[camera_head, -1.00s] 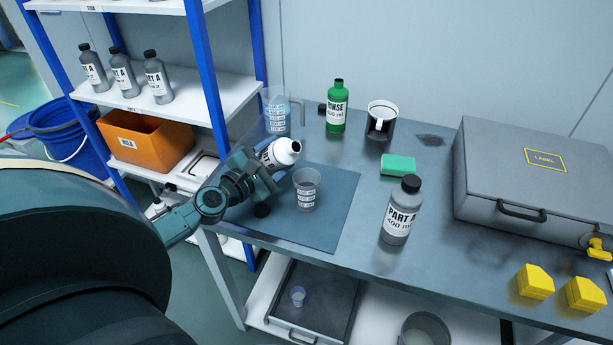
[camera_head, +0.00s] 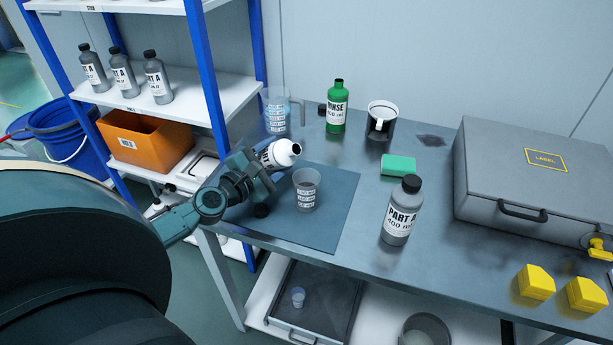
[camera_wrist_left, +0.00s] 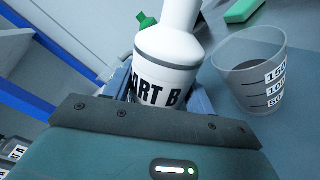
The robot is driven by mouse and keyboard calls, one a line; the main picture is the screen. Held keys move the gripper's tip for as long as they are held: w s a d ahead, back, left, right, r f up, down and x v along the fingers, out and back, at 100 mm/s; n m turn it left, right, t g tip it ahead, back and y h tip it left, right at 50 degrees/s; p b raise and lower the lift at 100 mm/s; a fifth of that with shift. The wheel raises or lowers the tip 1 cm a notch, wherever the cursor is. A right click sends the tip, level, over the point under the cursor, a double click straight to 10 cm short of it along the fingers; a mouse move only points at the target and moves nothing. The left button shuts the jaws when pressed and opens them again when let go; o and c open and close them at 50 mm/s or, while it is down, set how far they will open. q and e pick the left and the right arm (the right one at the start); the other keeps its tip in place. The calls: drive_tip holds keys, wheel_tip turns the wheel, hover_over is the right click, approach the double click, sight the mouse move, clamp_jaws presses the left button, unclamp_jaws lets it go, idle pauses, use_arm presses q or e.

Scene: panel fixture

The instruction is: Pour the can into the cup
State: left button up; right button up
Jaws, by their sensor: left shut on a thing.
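My left gripper (camera_head: 260,172) is shut on a white bottle (camera_head: 283,153) with a dark band and a label that ends in "ART B" in the left wrist view (camera_wrist_left: 165,72). No stream from the bottle is visible. My right gripper is not in view.
A grey PART A bottle (camera_head: 401,212), green sponge (camera_head: 398,165), green RINSE bottle (camera_head: 337,107), black-and-white mug (camera_head: 381,122) and clear jug (camera_head: 278,110) stand around the mat. A dark cap (camera_head: 261,210) lies near the gripper. A grey case (camera_head: 540,185) fills the right.

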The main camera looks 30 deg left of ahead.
use_arm(q)
drive_tip(key=shift+a+m, duration=0.15)
drive_tip(key=shift+m, duration=0.25)
idle(0.6)
drive_tip(key=shift+a+r+m+p, duration=0.2)
drive_tip(key=shift+r+m+p, duration=0.15)
drive_tip(key=shift+m, duration=0.45)
idle(1.7)
drive_tip(key=shift+a+f+m, duration=0.15)
drive_tip(key=shift+m, duration=0.65)
idle(1.6)
drive_tip(key=shift+d+r+m+p, duration=0.25)
drive_tip(key=shift+r+m+p, duration=0.2)
drive_tip(key=shift+p, duration=0.5)
idle(1.1)
